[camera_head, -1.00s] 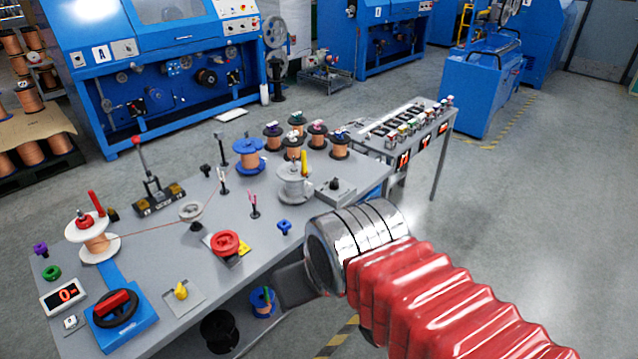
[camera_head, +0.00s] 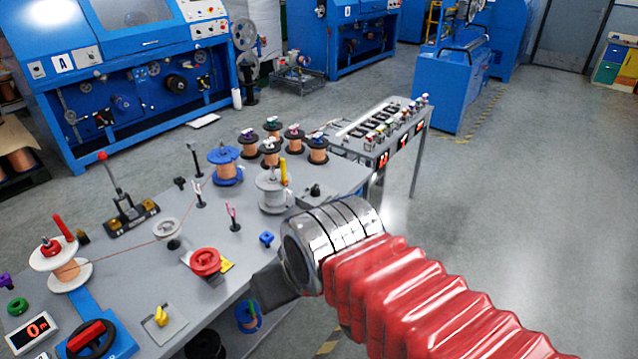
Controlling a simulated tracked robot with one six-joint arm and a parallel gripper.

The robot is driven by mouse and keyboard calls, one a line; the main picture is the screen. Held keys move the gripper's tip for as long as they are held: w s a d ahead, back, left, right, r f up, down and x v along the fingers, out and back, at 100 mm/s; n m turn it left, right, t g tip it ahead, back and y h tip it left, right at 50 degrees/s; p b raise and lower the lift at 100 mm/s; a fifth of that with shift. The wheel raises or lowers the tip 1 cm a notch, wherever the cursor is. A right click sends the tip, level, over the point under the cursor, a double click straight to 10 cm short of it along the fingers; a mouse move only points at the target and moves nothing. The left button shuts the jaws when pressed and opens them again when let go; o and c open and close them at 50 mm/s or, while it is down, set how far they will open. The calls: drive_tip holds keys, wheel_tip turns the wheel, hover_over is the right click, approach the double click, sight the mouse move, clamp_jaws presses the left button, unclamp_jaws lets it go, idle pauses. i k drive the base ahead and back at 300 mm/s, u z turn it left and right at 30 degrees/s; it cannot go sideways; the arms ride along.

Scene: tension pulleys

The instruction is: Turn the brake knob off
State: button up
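Several knobs show on the grey table (camera_head: 215,312), and I cannot tell for sure which is the brake knob. A yellow knob (camera_head: 160,316) stands on a small grey plate near the front. A red handle (camera_head: 86,336) crosses a black disc on a blue base at bottom left. A small dark knob (camera_head: 315,190) tops a grey box near the right edge. My gripper (camera_head: 268,287) is a dark grey part over the table's right edge, right of the red knob and apart from it. Its fingertips are not clear.
A white spool (camera_head: 60,268) with a red handle feeds copper wire toward a small pulley (camera_head: 167,230). Several copper spools (camera_head: 270,152) stand at the back. A side table (camera_head: 370,140) with switches adjoins behind. The floor at right is clear.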

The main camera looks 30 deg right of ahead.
sight(315, 191)
drive_tip(key=i, duration=0.85)
drive_tip(key=u, duration=0.05)
